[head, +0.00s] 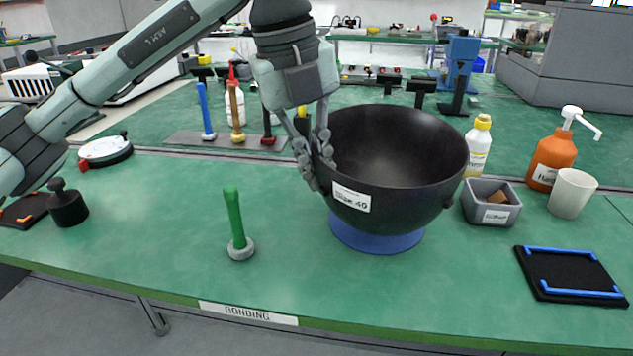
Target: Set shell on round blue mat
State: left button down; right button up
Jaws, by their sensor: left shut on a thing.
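The shell is a large black bowl (400,165) with a white label on its front, open side up. My left gripper (315,165) is shut on its left rim, with fingers on the inside and outside of the wall. The round blue mat (378,243) lies on the green bench directly below the shell. Only its front edge and sides show; the rest is hidden by the shell. I cannot tell whether the shell's bottom touches the mat or hangs just above it. My right gripper is not in view.
A green-handled tool (236,225) stands to the left. A grey bin (491,203), white cup (571,193), orange pump bottle (552,158) and yellow-capped bottle (478,148) stand close on the right. A black tray (572,277) lies front right. The bench front is clear.

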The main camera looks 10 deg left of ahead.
pick_arm(q)
jog(key=shift+a+x, duration=0.1)
jog(key=shift+x, duration=0.6)
jog(key=shift+a+x, duration=0.15)
jog(key=shift+x, duration=0.5)
jog(key=shift+s+f, duration=0.1)
jog(key=shift+f, duration=0.15)
jog(key=c, duration=1.7)
grip_release()
jog(key=v, duration=1.2)
jog(key=shift+r, duration=0.2)
